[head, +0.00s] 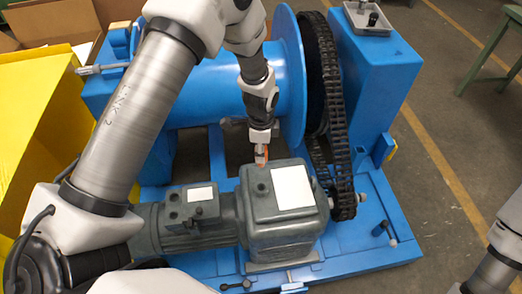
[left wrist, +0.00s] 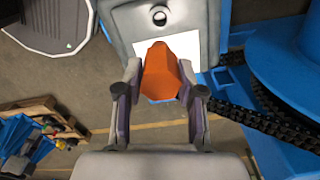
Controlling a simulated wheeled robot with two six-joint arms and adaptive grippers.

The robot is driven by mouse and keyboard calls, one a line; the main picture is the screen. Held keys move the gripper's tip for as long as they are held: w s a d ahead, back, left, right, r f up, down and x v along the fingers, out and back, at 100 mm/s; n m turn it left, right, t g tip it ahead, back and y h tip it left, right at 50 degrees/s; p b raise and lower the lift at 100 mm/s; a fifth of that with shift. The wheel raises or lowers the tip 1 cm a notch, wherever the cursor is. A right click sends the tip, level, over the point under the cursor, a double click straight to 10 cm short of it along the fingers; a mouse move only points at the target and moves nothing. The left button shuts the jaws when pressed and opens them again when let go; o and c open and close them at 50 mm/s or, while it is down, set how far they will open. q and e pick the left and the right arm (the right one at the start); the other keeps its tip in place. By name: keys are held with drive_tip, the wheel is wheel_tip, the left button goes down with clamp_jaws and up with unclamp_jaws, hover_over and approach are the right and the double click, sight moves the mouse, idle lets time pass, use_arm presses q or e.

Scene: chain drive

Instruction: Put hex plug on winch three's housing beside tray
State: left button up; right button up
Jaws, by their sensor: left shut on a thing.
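My left gripper (head: 261,148) is shut on the orange hex plug (head: 261,158), pointing down above the back edge of the grey gearbox. In the left wrist view the hex plug (left wrist: 163,70) sits between the two fingers of the gripper (left wrist: 162,92), and its far end covers part of a white label. The tray (head: 370,18) is a small grey dish with a dark part in it, on top of the blue housing (head: 375,55) at the upper right. The housing top beside the tray looks bare. I see no winch number. My right gripper is not in view.
The blue winch drum (head: 285,75) and a black chain (head: 328,90) stand between the plug and the housing. The grey gearbox (head: 255,220) is below. A yellow box (head: 40,130) is at left, a green stool (head: 495,50) at right.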

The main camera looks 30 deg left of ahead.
use_arm(q)
wheel_tip(320, 180, up, 2)
drive_tip(key=shift+r+p, duration=0.2)
drive_tip(key=shift+p, duration=0.45)
drive_tip(key=shift+f, duration=0.1)
drive_tip(key=shift+s, duration=0.1)
